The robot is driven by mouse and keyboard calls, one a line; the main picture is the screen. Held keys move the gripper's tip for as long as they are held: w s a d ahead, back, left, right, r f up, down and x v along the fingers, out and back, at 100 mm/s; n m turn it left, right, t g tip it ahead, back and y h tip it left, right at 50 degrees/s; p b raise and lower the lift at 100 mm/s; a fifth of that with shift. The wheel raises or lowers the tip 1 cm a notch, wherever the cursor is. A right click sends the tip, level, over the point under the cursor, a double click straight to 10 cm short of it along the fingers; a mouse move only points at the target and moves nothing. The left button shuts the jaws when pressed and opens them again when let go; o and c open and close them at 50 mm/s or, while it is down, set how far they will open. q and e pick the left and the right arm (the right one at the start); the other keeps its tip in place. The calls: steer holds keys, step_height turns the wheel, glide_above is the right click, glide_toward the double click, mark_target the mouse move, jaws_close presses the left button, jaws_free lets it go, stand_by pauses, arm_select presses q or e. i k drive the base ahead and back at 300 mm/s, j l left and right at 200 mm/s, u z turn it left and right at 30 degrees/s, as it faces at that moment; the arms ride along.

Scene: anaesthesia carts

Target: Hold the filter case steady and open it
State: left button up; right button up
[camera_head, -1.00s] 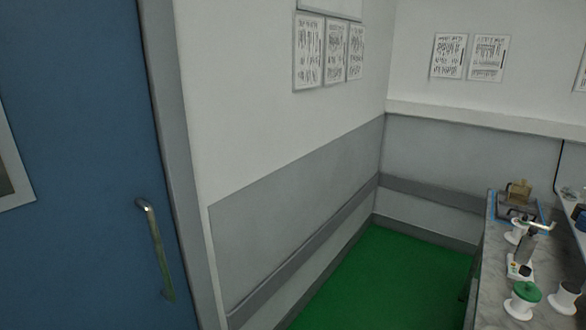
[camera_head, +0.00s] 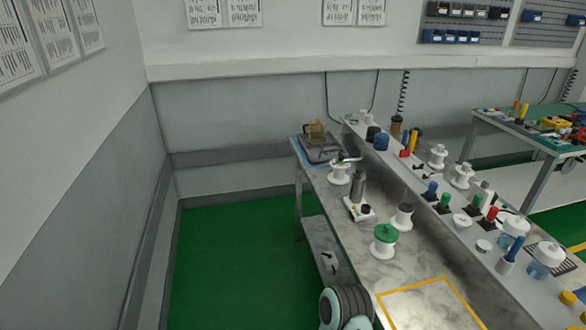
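I cannot pick out a filter case for certain. An amber, see-through boxy object (camera_head: 317,130) stands on a dark flat device at the far left end of the marble-topped counter (camera_head: 405,262); it is too small to tell whether it is a case or whether it is open.
White spools, one with a green top (camera_head: 386,236), and a grey cylinder on a small white device (camera_head: 358,208) stand along the counter. A yellow-outlined area (camera_head: 425,305) at its near end is clear. Green floor (camera_head: 235,255) is open to the left.

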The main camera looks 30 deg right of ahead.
mark_target(380, 250)
steer(key=i+z, duration=0.45)
steer(key=i, duration=0.25)
steer(key=i+j+z, duration=0.1)
steer(key=i+z, duration=0.35)
steer(key=i, duration=0.25)
steer(key=i+j+z, duration=0.15)
steer(key=z, duration=0.35)
steer(key=i+j+z, duration=0.2)
steer(key=z, duration=0.25)
steer(key=i+j+z, duration=0.1)
steer(key=j+z, duration=0.15)
steer(key=z, duration=0.25)
